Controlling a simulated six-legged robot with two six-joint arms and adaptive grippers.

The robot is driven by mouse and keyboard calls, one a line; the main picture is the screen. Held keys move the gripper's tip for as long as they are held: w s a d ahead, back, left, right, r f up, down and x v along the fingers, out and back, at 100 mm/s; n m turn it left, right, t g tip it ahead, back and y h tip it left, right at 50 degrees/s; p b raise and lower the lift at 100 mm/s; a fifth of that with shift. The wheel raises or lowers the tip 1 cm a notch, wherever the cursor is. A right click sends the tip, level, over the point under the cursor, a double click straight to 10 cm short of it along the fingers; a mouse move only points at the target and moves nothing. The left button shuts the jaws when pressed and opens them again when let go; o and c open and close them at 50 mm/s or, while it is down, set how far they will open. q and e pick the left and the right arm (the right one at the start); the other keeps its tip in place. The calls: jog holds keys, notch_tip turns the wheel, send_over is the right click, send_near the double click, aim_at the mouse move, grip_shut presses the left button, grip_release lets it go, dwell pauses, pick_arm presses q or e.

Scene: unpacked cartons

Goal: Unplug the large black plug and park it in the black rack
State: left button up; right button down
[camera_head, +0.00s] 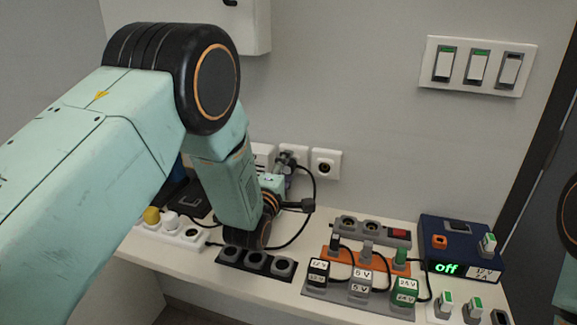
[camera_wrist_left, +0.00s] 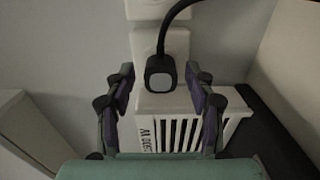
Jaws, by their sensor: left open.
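The large black plug (camera_wrist_left: 161,75) has a pale grey back face and sits against a white wall socket (camera_wrist_left: 176,42) in the left wrist view. A black cable leaves its top and curves up to the right. My left gripper (camera_wrist_left: 160,84) is open, with one finger on each side of the plug and a visible gap on both sides. In the head view my left gripper (camera_head: 287,165) is at the wall sockets, and my arm and wrist hide much of it and the plug. The black rack (camera_head: 238,262) lies on the shelf below, with several round grey-rimmed places that look empty.
A white slotted unit (camera_wrist_left: 185,130) is below the plug. A white power strip (camera_head: 185,232) stands left of the rack. A grey block with labelled plugs (camera_head: 345,300), an orange holder (camera_head: 345,262) and a blue power supply (camera_head: 460,235) reading off stand right. Another wall socket (camera_head: 327,163) is close by.

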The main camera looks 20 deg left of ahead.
pick_arm(q)
jog(key=shift+w, duration=0.1)
dwell(0.5)
jog(key=shift+c, duration=0.4)
grip_shut()
jog(key=shift+s+f, duration=0.1)
jog(key=shift+s, duration=0.1)
dwell(0.3)
jog(key=shift+s+p, duration=0.15)
jog(key=shift+p, duration=0.15)
jog(key=shift+s, duration=0.55)
jog(key=shift+s+p, duration=0.2)
jog(key=shift+p, duration=0.1)
